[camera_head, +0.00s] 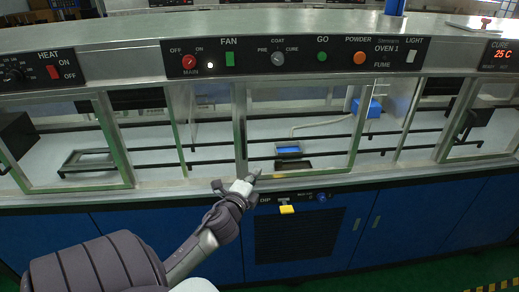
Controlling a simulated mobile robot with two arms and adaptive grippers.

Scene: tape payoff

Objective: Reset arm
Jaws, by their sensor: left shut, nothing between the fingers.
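My left arm comes in from the lower left. My left gripper (254,175) is shut and empty, in front of the bench's front ledge at the foot of the sliding glass panels. I cannot tell whether it touches the ledge. My right gripper does not show in the head view.
A workstation with a black control panel (295,56) with coloured buttons stands ahead. Behind the glass are a small blue tray (289,150) and a blue box (368,107). Blue cabinets (405,215) fill the lower front.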

